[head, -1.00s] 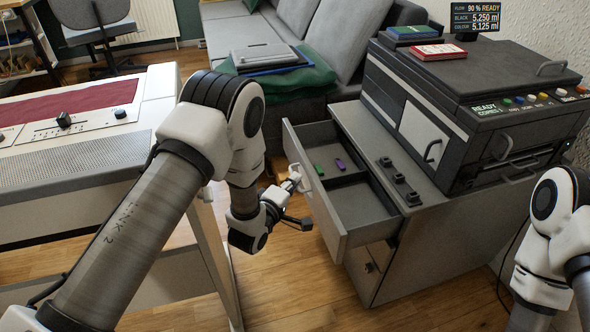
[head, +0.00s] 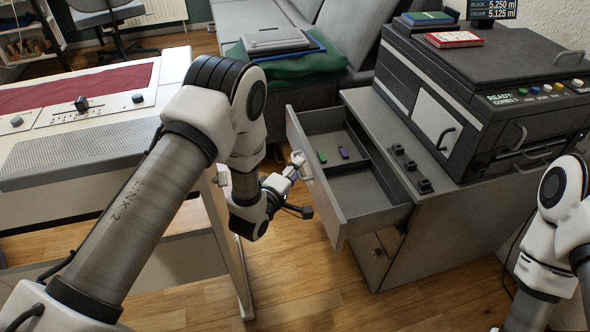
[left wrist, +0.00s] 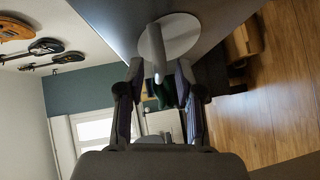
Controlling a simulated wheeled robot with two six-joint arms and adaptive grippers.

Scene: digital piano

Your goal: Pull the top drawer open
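The top drawer (head: 327,200) of the grey cabinet (head: 440,235) stands well open in the head view, with its divided inside showing. Its pale handle (left wrist: 157,52) sticks out from a round plate in the left wrist view. My left gripper (head: 298,166) is at the outer face of the drawer front. In the left wrist view its two fingers (left wrist: 158,78) stand apart on either side of the handle, with gaps showing, so it looks open around the handle. Whether a finger touches the handle is unclear. My right arm shows at the right edge, but its gripper is out of view.
A green item (head: 322,157) and a purple item (head: 343,153) lie in the drawer. A dark printer (head: 490,95) stands on the cabinet. The digital piano (head: 85,145) is at left, a sofa (head: 340,40) behind. Wooden floor is free before the cabinet.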

